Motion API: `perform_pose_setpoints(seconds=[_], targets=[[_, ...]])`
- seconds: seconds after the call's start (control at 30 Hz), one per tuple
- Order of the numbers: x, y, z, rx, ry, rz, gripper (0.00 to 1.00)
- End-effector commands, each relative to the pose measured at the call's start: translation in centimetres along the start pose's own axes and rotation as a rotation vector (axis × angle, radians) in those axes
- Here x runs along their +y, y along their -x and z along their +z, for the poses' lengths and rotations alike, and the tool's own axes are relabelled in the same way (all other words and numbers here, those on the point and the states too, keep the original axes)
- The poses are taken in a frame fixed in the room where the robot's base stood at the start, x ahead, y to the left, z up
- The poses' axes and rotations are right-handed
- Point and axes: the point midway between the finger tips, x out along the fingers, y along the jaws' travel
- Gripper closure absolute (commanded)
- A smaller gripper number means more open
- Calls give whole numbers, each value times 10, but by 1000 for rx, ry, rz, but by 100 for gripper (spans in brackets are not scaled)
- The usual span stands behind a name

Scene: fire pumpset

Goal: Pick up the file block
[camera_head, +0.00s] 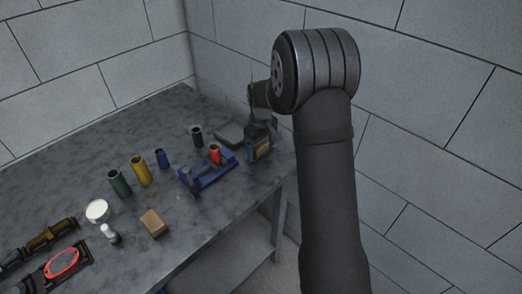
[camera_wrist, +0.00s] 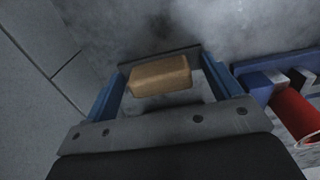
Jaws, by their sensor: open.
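A tan rectangular block (camera_wrist: 161,75) shows in the wrist view, between the two blue fingers of my gripper (camera_wrist: 166,88). Gaps show between the block and both fingers. In the head view my gripper (camera_head: 260,146) is at the right end of the workbench, with a tan block (camera_head: 262,149) partly hidden at its fingers. My gripper is open. A second tan block (camera_head: 153,223) lies near the front edge of the bench. Neither block carries a readable mark, so I cannot tell by sight which is the file block.
A blue holder (camera_head: 207,172) with a red cylinder (camera_head: 215,155) stands just left of my gripper; the red cylinder also shows in the wrist view (camera_wrist: 297,113). A grey tray (camera_head: 229,134) lies behind. Green (camera_head: 119,184), yellow (camera_head: 140,171) and blue (camera_head: 161,159) cylinders stand further left.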

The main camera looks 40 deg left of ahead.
Motion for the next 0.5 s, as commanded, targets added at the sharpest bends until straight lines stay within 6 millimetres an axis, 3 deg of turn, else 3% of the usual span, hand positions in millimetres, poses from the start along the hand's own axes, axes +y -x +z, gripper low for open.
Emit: perform_pose_setpoints(seconds=[0.17,0.43,0.5], targets=[[0,0,0,1,0,0,18],[0,1,0,1,0,0,71],[0,1,0,1,0,1,71]])
